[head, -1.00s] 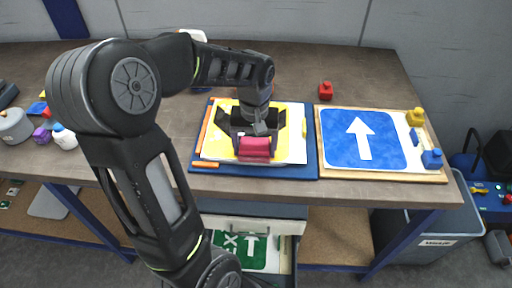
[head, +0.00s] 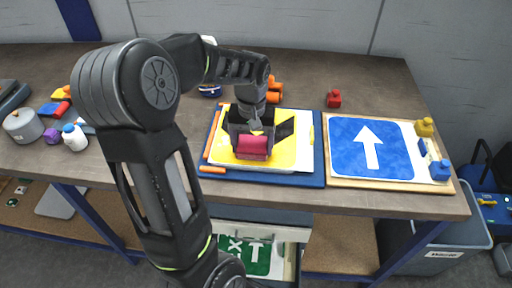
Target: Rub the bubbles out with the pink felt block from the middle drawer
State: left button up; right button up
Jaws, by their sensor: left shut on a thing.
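My left gripper (head: 252,131) is shut on a pink felt block (head: 253,146). It holds the block over the lower left part of a yellow sign sheet (head: 293,152) with black marks, and the block seems to touch the sheet. The sheet lies on a blue mat (head: 317,172) on the table. I cannot make out any bubbles at this size. Below the table edge a drawer (head: 292,263) stands open with green and white signs in it; whether it is the middle one I cannot tell. My right gripper is not in view.
A blue arrow sign (head: 352,160) lies on a wooden board to the right, with yellow and blue blocks at its right side. A red block (head: 334,98) stands behind it. Orange rolls (head: 274,92) lie behind the mat. A grey pot (head: 23,126) and bottles stand at the left.

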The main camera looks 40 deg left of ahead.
aim_at(244, 137)
pick_arm(q)
jog(key=shift+a, duration=0.45)
jog(key=shift+w+a, duration=0.2)
jog(key=shift+a, duration=1.25)
jog(key=shift+r+p, duration=0.1)
jog(key=shift+p, duration=0.2)
jog(key=shift+w+a+p, duration=0.15)
jog(key=shift+w+a, duration=0.35)
jog(key=shift+w, duration=0.25)
jog(key=shift+w+a+p, duration=0.15)
jog(key=shift+w+a, duration=0.35)
jog(key=shift+w, duration=0.2)
jog(key=shift+w+a+p, duration=0.25)
jog(key=shift+w+a, duration=0.15)
jog(key=shift+a, duration=0.4)
jog(key=shift+w+a+p, duration=0.25)
jog(key=shift+w+a, duration=0.15)
jog(key=shift+a, duration=0.4)
